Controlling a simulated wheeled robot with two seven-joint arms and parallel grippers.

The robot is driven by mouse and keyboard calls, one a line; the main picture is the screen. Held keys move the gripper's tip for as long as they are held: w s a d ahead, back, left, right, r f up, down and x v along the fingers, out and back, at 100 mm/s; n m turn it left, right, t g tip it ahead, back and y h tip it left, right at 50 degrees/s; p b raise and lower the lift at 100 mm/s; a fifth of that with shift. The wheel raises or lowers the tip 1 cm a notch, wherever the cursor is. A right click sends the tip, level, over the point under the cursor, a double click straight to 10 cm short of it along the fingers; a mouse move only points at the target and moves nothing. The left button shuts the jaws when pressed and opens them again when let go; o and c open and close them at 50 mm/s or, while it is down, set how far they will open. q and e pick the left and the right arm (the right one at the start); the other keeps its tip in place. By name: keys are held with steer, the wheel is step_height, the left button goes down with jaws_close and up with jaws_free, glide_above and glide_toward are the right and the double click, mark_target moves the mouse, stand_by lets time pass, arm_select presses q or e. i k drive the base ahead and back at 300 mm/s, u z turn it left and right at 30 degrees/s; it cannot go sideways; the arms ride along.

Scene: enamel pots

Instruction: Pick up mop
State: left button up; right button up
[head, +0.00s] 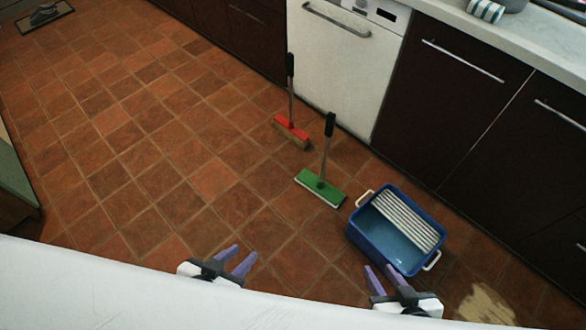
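A mop (321,187) with a green flat head, a whitish pad edge and a black-topped grey handle stands upright on the tiled floor, left of the blue bucket. My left gripper (239,256) is open and empty, nearer to me and to the left of the mop. My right gripper (379,268) is open and empty, nearer to me and to the right of the mop, by the bucket's near side. Neither gripper touches the mop.
A red-headed broom (291,129) stands just behind the mop, near the white dishwasher (340,70). A blue bucket (362,240) with a white slatted insert is close on the right. A pale spill (487,306) lies at lower right.

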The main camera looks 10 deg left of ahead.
mark_target(327, 192)
steer(key=u, duration=1.35)
steer(key=i, duration=1.5)
steer(key=z, duration=2)
